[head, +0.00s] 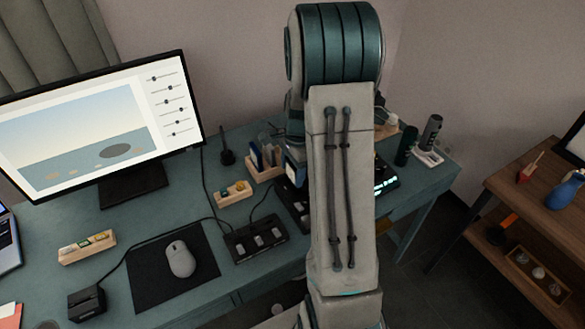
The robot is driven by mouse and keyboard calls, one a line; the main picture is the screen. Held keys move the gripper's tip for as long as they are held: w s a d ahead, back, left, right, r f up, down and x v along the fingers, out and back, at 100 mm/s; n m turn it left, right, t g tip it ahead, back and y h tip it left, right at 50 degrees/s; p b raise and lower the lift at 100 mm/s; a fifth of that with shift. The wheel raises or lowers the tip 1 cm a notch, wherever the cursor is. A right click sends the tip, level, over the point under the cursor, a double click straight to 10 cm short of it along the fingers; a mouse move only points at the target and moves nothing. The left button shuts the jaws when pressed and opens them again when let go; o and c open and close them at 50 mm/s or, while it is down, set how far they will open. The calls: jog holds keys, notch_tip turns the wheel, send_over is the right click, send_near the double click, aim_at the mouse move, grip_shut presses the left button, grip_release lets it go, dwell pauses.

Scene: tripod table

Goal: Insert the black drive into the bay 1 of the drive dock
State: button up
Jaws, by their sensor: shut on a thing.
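My gripper (292,140) shows only in part, at the left edge of my forearm, above the back of the teal desk. It is shut on a dark, upright thing with a pale label (294,168), which I take to be the black drive; my arm hides much of it. A black unit with lit cyan marks (386,181), possibly the drive dock, stands just right of my arm and is partly covered by it. I cannot make out its bays, or whether the drive touches anything.
A wooden rack with upright items (264,163) stands left of my gripper. A small wooden block (234,193), a black box with grey keys (256,239), a mouse (180,259) and a monitor (95,125) are further left. Dark cylinders (432,132) stand at the right end.

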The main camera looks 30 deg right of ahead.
jog(key=shift+f+b, duration=0.95)
jog(key=shift+f, duration=0.45)
jog(key=o, duration=1.1)
jog(key=shift+o, duration=0.2)
jog(key=shift+r, duration=0.1)
notch_tip(320, 180, up, 14)
jog(key=d, duration=0.1)
jog(key=shift+d+f, duration=0.2)
jog(key=shift+d, duration=0.15)
jog(key=s+a+r+n+t+h, duration=0.1)
jog(key=s+a+r+n+t, duration=0.1)
jog(key=s+a+n, duration=1.3)
jog(key=s+n, duration=0.2)
jog(key=s, duration=0.1)
jog(key=shift+s+a+r+t, duration=0.15)
jog(key=shift+s+r+t, duration=0.2)
jog(key=shift+r+t, duration=0.05)
